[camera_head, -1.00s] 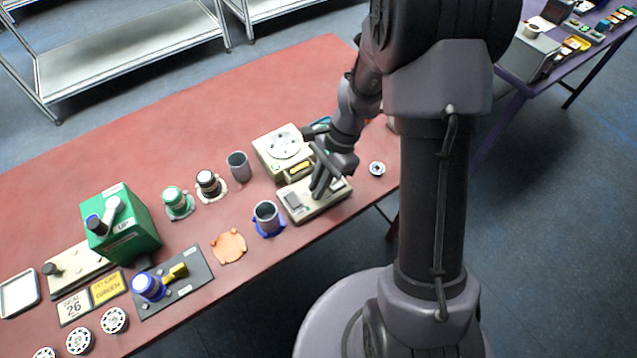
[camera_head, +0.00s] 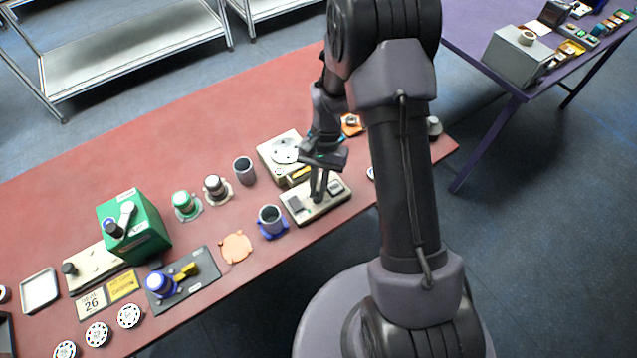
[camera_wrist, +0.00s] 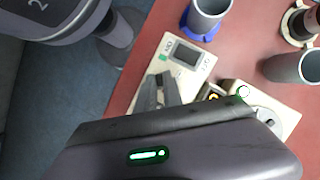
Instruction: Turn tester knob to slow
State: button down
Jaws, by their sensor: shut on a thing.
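The tester (camera_head: 326,207) is a low beige box with a small dark screen, near the front edge of the red table. It also shows in the wrist view (camera_wrist: 192,76), with its screen and small labels too small to read. My gripper (camera_head: 317,198) points down onto its top, beside the screen. In the wrist view my gripper's grey fingers (camera_wrist: 158,92) are close together over the tester. They are shut on the knob, which they mostly hide, so I cannot tell its pointing direction.
A beige device with a round white dial (camera_head: 285,150) stands right behind the tester. A grey cup in a blue holder (camera_head: 270,219) and an orange disc (camera_head: 236,247) are to the left. A green box (camera_head: 150,238) stands farther left.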

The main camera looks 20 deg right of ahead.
aim_at(302, 178)
jog(key=n+h+p, duration=0.1)
jog(key=n, duration=0.1)
jog(key=n+h+p, duration=0.1)
jog(key=n, duration=0.2)
jog(key=shift+a+r+n+g+p, duration=0.1)
jog(key=shift+a+n+g+p, duration=0.05)
jog(key=shift+n+g+p, duration=0.2)
jog(key=shift+a+n+h+p, duration=0.1)
jog(key=shift+n+h+p, duration=0.8)
jog(key=shift+n, duration=1.25)
jog(key=c, duration=1.5)
grip_release()
jog(key=p+v, duration=0.2)
jog(key=v, duration=0.6)
jog(key=p+v, duration=0.2)
jog(key=v, duration=0.7)
jog(key=shift+a+r, duration=0.15)
jog(key=shift+a, duration=0.1)
